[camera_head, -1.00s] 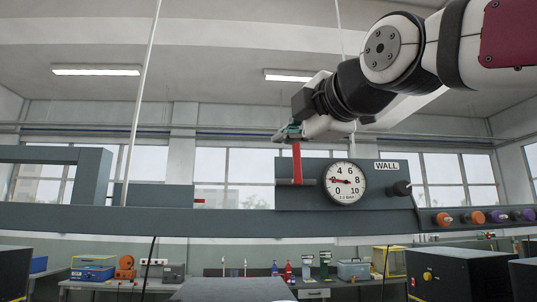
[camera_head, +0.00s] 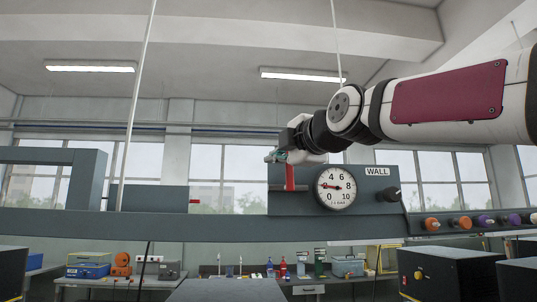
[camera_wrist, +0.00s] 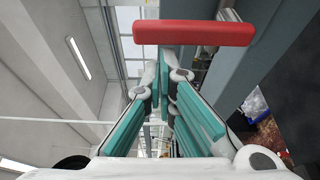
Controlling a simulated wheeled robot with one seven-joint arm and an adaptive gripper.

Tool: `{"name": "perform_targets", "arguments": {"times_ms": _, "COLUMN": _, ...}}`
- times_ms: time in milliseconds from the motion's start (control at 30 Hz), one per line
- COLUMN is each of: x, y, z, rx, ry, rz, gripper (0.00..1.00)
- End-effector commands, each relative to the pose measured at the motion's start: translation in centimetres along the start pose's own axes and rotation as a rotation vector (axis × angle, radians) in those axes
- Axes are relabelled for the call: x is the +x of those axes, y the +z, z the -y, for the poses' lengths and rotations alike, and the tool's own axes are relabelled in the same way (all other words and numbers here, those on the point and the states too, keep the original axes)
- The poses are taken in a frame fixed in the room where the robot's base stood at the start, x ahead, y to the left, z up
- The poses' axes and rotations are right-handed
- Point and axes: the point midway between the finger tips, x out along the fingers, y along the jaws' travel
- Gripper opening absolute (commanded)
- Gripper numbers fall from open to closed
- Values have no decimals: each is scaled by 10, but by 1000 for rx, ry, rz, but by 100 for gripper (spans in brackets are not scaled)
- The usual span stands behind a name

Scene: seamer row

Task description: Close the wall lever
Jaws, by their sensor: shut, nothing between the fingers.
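The red wall lever (camera_head: 290,177) stands roughly upright at the left of the WALL panel (camera_head: 308,172), left of the round gauge (camera_head: 335,187). Its top is at my gripper and may be partly hidden by it. My gripper (camera_head: 271,157) is shut and empty at the lever's upper end, pointing left. In the wrist view the lever (camera_wrist: 194,32) is a red bar lying across the picture just beyond the fingertips of my gripper (camera_wrist: 165,72). I cannot tell whether they touch. The gauge needle points left, near 2.
A long grey rail (camera_head: 160,226) runs across below the panel. A dark knob (camera_head: 386,195) sticks out right of the gauge, and orange and purple knobs (camera_head: 464,222) line the rail further right. A thin white pole (camera_head: 136,110) stands at left, with open air between.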

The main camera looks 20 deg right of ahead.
Motion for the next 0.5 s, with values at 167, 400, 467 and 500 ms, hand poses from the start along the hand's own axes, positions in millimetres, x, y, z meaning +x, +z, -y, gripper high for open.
{"name": "perform_targets", "arguments": {"times_ms": 167, "x": 0, "y": 0, "z": 0, "rx": 0, "ry": -1, "rz": 0, "gripper": 0}}
{"name": "perform_targets", "arguments": {"times_ms": 400, "x": 0, "y": 2, "z": 1, "rx": 4, "ry": 2, "rz": 0, "gripper": 0}}
{"name": "perform_targets", "arguments": {"times_ms": 467, "x": 0, "y": 3, "z": 1, "rx": 10, "ry": 5, "rz": 0, "gripper": 0}}
{"name": "perform_targets", "arguments": {"times_ms": 500, "x": 0, "y": 4, "z": 1, "rx": 16, "ry": 7, "rz": 0, "gripper": 0}}
